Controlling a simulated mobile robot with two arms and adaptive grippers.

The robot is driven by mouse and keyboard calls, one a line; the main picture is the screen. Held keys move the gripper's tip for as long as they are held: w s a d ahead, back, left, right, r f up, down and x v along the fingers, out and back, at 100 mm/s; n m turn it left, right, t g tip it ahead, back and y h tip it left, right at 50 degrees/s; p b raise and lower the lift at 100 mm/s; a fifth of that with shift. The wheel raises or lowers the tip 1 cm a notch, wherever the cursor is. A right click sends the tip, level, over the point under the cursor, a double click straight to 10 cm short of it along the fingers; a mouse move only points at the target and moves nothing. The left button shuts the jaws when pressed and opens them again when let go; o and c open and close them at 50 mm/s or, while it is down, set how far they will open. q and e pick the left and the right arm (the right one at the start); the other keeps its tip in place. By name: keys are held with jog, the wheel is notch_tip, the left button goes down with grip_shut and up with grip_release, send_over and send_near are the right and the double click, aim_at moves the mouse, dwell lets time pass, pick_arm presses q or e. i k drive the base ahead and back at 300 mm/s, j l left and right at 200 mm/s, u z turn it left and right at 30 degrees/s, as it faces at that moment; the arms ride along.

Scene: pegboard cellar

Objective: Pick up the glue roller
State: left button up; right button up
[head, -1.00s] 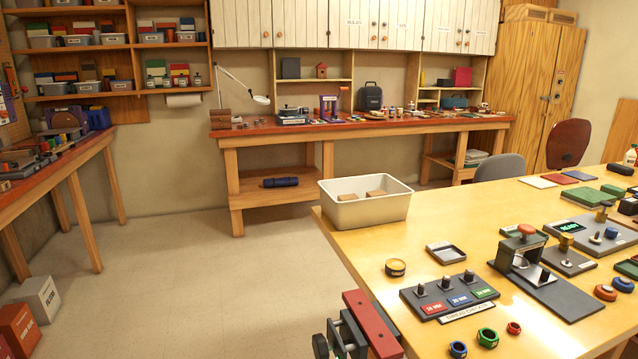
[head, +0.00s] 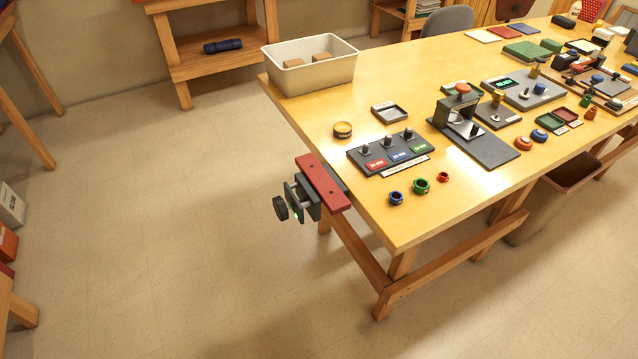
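I cannot make out a glue roller for certain in the head view. The yellow-topped workbench (head: 390,205) holds many small items, and those at its far right are too small to tell apart. Neither of my grippers is in view.
A red-jawed vise (head: 322,183) juts from the bench's left edge. A white tub (head: 318,80) with brown blocks stands at the far left corner. A dark gauge block (head: 360,163), a small press (head: 455,120) and coloured nuts (head: 421,187) sit nearer. The floor (head: 170,230) at left is clear.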

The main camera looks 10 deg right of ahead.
aim_at(601, 37)
jog(key=z, duration=1.7)
